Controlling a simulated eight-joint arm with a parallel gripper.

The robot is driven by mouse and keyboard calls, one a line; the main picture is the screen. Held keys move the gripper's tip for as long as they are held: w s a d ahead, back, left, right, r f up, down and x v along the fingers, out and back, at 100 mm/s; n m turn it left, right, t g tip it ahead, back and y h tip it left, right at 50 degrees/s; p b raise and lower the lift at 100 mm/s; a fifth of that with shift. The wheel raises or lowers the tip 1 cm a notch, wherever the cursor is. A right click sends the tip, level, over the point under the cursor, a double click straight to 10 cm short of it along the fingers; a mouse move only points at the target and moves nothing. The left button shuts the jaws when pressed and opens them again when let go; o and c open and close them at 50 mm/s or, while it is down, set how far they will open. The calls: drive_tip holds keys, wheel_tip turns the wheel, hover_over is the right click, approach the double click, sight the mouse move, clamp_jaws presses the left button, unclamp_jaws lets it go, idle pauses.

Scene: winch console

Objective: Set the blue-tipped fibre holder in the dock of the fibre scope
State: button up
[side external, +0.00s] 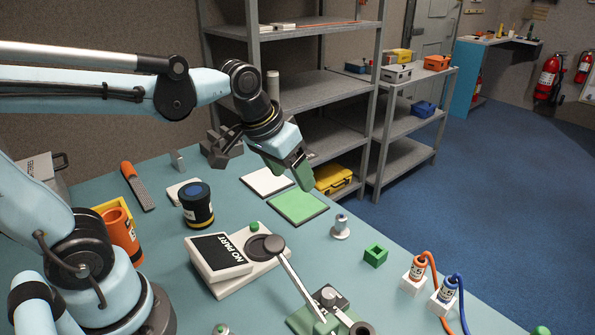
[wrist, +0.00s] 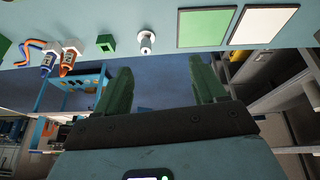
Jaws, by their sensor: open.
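A pale metal fibre holder with a bluish tip (side external: 341,228) stands upright on the bench, right of the green pad; it also shows in the wrist view (wrist: 146,43). The likely fibre scope (side external: 232,262), a white unit with a dark "NO PART" screen, stands left of it. A round dark recess on its base, probably the dock, is partly hidden by a dark disc on a lever. My gripper (side external: 300,172) is raised above the far part of the bench, beyond the holder. In the wrist view, its green fingers (wrist: 163,88) are apart with nothing between them.
Green (side external: 298,207) and white (side external: 268,182) pads lie behind the scope. A lever device (side external: 326,302) stands in front. A green square block (side external: 375,256) and orange (side external: 414,275) and blue (side external: 443,297) cabled connectors stand right of the holder. A dark jar (side external: 197,206) stands left.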

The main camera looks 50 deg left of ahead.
drive_tip(key=s, duration=0.1)
drive_tip(key=s+f+t, duration=0.1)
drive_tip(key=s, duration=0.1)
drive_tip(key=s+a+f+m+t, duration=0.1)
drive_tip(key=shift+s+f, duration=0.15)
drive_tip(key=shift+s, duration=0.05)
drive_tip(key=shift+s+f, duration=0.15)
drive_tip(key=shift+c, duration=1.3)
drive_tip(key=n+g, duration=0.7)
drive_tip(key=n, duration=0.4)
hover_over(342, 217)
wheel_tip(342, 217, down, 13)
drive_tip(key=shift+r, duration=0.1)
clamp_jaws()
